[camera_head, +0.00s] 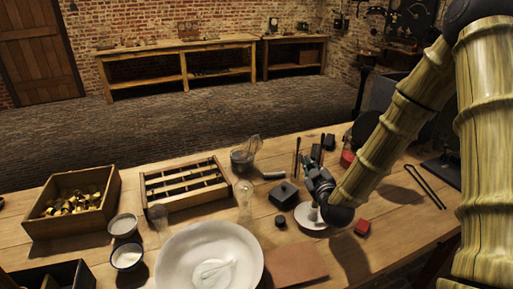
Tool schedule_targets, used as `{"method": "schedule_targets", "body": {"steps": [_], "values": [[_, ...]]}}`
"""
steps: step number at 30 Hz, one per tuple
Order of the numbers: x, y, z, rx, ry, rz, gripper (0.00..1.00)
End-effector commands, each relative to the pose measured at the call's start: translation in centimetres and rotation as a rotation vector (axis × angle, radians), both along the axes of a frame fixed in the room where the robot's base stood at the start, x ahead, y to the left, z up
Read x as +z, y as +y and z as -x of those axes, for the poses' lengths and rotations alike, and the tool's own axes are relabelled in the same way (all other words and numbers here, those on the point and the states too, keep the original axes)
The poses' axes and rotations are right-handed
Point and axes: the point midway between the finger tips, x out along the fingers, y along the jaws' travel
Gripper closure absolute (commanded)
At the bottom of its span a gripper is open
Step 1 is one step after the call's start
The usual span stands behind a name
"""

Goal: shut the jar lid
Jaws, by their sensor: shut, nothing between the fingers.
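A dark glass jar (240,160) stands toward the back middle of the workbench. A clear, lid-like piece (253,144) stands tilted up at its right side; at this size I cannot tell how it is joined. My gripper (308,168) is to the right of the jar, low over the bench and apart from it. It is dark, shut and empty, and its fingertips are small and hard to make out. My wrist hides part of a white dish (306,219) below it.
A dark box (284,194) and upright dark rods (296,158) stand between or near my gripper and the jar. A slotted wooden tray (225,173), clear glass pieces (245,206) and a large white bowl (174,266) occupy the left and front. A red block (362,228) lies right.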

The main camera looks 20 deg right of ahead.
Motion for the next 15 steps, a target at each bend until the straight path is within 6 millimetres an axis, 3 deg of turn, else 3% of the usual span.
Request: {"method": "schedule_targets", "body": {"steps": [15], "values": [[0.1,6.1,0.2,0.236,-0.036,0.499,1.0]]}}
